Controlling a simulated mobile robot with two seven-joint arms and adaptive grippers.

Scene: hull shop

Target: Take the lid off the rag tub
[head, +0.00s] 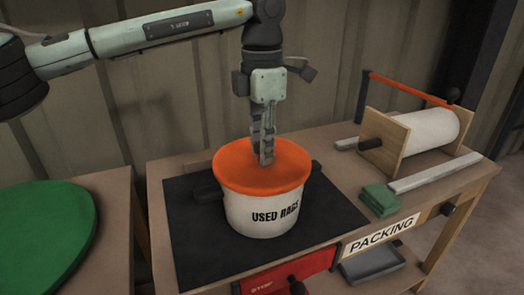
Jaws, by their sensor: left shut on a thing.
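The rag tub (262,212) is a white round tub marked "USED RAGS", with dark handles at its sides. It stands upright on a dark mat on the bench. Its orange lid (238,172) covers the top and looks seated on the rim, with no gap that I can see. My left gripper (266,158) points straight down over the middle of the lid, its fingers shut on the lid. The part between the fingertips is hidden by them. My right gripper is not in view.
The dark mat (195,250) lies under the tub. To the right are a green folded cloth (380,199), a metal bar (435,173) and a white roll in a wooden stand (425,130). A round green top (45,235) is at the left. A red drawer front (290,275) is below.

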